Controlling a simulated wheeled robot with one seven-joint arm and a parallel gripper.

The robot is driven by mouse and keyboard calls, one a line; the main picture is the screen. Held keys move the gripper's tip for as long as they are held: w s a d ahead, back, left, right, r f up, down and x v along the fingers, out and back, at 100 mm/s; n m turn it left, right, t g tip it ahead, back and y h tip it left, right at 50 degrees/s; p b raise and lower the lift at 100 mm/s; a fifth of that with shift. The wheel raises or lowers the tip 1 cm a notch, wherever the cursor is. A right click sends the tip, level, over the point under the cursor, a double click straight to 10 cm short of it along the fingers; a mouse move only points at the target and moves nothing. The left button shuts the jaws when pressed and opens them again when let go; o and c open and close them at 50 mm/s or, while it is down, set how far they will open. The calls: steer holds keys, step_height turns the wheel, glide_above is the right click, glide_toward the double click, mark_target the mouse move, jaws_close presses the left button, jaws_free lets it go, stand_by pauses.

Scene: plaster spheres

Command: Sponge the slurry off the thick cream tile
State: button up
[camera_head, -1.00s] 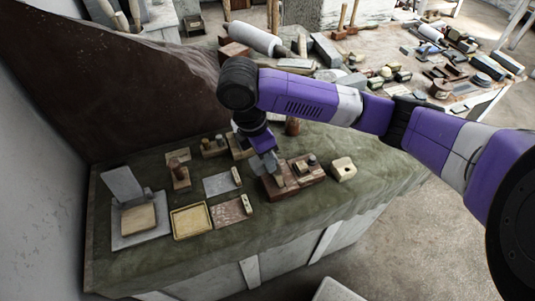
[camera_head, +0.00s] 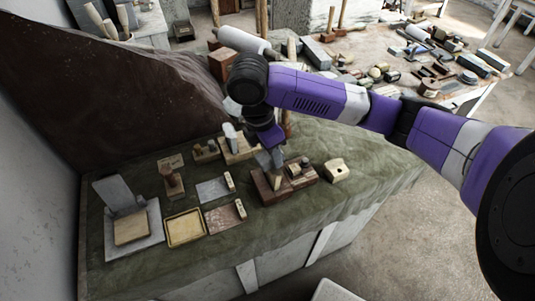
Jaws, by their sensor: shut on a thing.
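My gripper (camera_head: 268,164) points down over a brown wooden block or tray (camera_head: 300,184) near the middle of the green-covered bench. It is shut on a small pale tan piece (camera_head: 276,183) at that block; the fingers partly hide it. A flat cream-tan slab (camera_head: 130,229), which looks like the cream tile, lies on a grey board (camera_head: 152,245) at the left. Any slurry on it is too small to tell. A pale cream block with a dark spot (camera_head: 338,170), possibly a sponge, sits right of the wooden block, apart from my gripper.
A shallow yellowish tray (camera_head: 203,237), a grey plate (camera_head: 211,190) and a reddish plate (camera_head: 222,218) lie between the slab and my gripper. An upright grey panel (camera_head: 117,192) stands behind the slab. Small wooden pieces (camera_head: 206,151) line the back. The bench's front strip is clear.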

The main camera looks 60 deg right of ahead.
mark_target(258, 161)
steer(key=shift+w+a+f+p, duration=0.2)
steer(key=shift+w+a, duration=0.1)
steer(key=shift+a, duration=0.35)
steer(key=shift+w+a+f+p, duration=0.15)
steer(key=shift+w+a, duration=0.2)
steer(key=shift+a, duration=0.3)
steer(key=shift+w+a+f+p, duration=0.1)
steer(key=shift+w+a+p, duration=0.15)
steer(key=shift+a, duration=0.4)
steer(key=shift+d+r, duration=0.1)
steer(key=shift+r, duration=0.05)
steer(key=shift+s+d+r, duration=0.2)
steer(key=shift+d+r, duration=0.2)
steer(key=shift+r, duration=0.05)
steer(key=shift+s+d+r, duration=0.15)
steer(key=shift+d+r, duration=0.25)
steer(key=shift+r, duration=0.05)
steer(key=shift+r, duration=0.1)
steer(key=shift+v, duration=1.15)
steer(key=shift+v, duration=1.95)
